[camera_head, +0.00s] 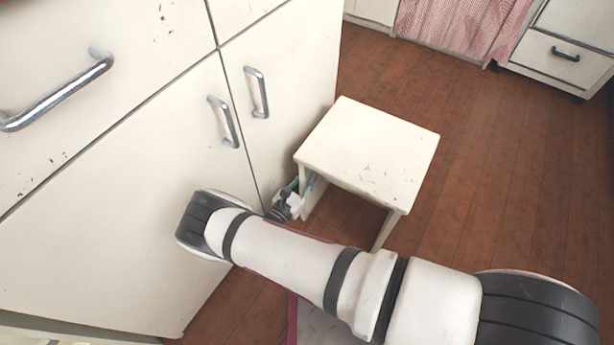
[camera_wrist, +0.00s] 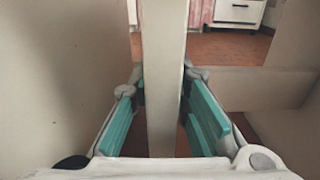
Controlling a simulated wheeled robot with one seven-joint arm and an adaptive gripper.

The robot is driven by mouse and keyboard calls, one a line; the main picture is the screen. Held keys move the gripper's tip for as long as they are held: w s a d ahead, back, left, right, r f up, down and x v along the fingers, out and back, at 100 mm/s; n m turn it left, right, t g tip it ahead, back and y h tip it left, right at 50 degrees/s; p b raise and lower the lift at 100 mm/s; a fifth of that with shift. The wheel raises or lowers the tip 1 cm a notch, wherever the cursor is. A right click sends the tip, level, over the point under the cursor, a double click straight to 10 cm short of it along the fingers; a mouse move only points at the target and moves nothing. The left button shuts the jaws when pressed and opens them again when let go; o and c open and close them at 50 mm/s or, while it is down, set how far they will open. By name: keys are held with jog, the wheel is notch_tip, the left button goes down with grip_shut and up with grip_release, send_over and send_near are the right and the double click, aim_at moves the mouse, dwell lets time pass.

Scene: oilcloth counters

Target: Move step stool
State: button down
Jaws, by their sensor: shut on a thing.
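The step stool (camera_head: 368,145) is cream white with a flat, chipped top and stands on the wooden floor beside the cabinet. My gripper (camera_head: 297,192) is low at the stool's near left leg, close to the cabinet doors. In the wrist view, the stool's leg (camera_wrist: 163,85) runs upright between the two teal finger pads of my gripper (camera_wrist: 163,120), which is shut on it. The exact contact of the pads is partly hidden. My arm covers part of the floor in front of the stool.
A cream cabinet (camera_head: 120,190) with metal handles (camera_head: 224,122) stands close on the left. A pink curtain (camera_head: 460,28) and a drawer unit (camera_head: 560,58) are at the back. The wooden floor (camera_head: 490,190) right of the stool is clear.

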jog(key=shift+s+a+f, duration=0.1)
jog(key=c, duration=1.4)
grip_release()
jog(key=shift+c, duration=0.2)
jog(key=v, duration=1.2)
